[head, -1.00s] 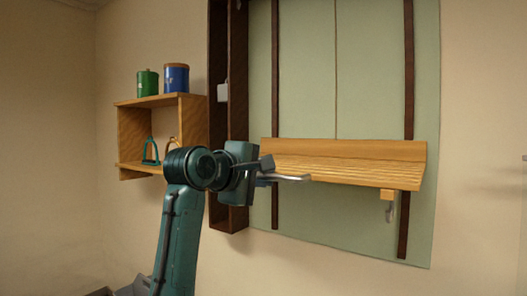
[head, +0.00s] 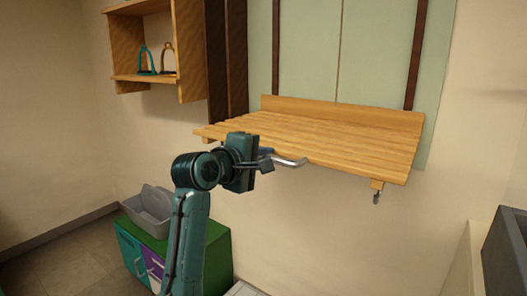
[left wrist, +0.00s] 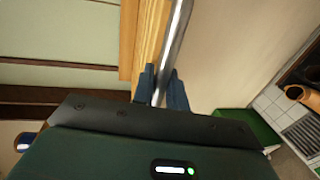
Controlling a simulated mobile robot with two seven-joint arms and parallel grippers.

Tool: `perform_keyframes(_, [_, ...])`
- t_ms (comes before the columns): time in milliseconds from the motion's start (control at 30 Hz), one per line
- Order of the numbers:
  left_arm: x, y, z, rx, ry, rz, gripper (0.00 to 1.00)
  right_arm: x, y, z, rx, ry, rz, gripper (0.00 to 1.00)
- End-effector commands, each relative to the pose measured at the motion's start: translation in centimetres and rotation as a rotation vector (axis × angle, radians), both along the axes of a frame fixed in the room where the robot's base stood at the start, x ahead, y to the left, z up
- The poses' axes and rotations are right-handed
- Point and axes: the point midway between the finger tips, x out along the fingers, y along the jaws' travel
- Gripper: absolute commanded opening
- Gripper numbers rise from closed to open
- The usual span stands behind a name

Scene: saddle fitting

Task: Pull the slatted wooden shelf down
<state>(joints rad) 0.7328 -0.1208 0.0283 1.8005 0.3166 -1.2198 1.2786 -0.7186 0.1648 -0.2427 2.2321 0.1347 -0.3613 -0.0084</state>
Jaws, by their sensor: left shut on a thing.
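The slatted wooden shelf (head: 335,138) juts out level from the wall, its back board against the pale green panel (head: 385,60). It sits low on the dark vertical rails (head: 415,55), near the panel's lower edge. A bent metal handle (head: 292,162) hangs under its front edge. My left gripper (head: 266,161) is at the handle's left part, below the shelf front. In the left wrist view, its blue fingers (left wrist: 163,88) are shut around the metal bar (left wrist: 174,40), beside the shelf's wood (left wrist: 148,40). My right gripper is not in view.
A wall cabinet (head: 190,50) with two stirrups (head: 148,60) hangs at the upper left. A grey bin (head: 150,210) stands on a green cabinet (head: 205,255) below. A dark grey edge (head: 508,250) stands at the lower right. The wall below the shelf is clear.

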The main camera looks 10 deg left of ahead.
Motion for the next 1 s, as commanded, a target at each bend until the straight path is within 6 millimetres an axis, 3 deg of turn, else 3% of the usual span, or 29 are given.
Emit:
perform_keyframes(267, [0.0,0.0,-1.0,0.005,0.023,-0.002,0.00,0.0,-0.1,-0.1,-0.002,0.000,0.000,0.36])
perform_keyframes(300, [0.0,0.0,-1.0,0.006,0.024,-0.002,0.17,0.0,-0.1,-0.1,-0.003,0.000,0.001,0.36])
perform_keyframes(500, [0.0,0.0,-0.9,0.005,0.021,-0.002,0.32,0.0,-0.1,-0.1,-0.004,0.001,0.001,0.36])
perform_keyframes(800, [-0.3,0.1,-0.4,0.003,0.012,-0.001,0.32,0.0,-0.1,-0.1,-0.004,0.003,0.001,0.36])
perform_keyframes(1000, [-3.0,1.2,0.2,0.002,0.009,0.000,0.32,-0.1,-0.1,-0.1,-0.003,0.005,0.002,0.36])
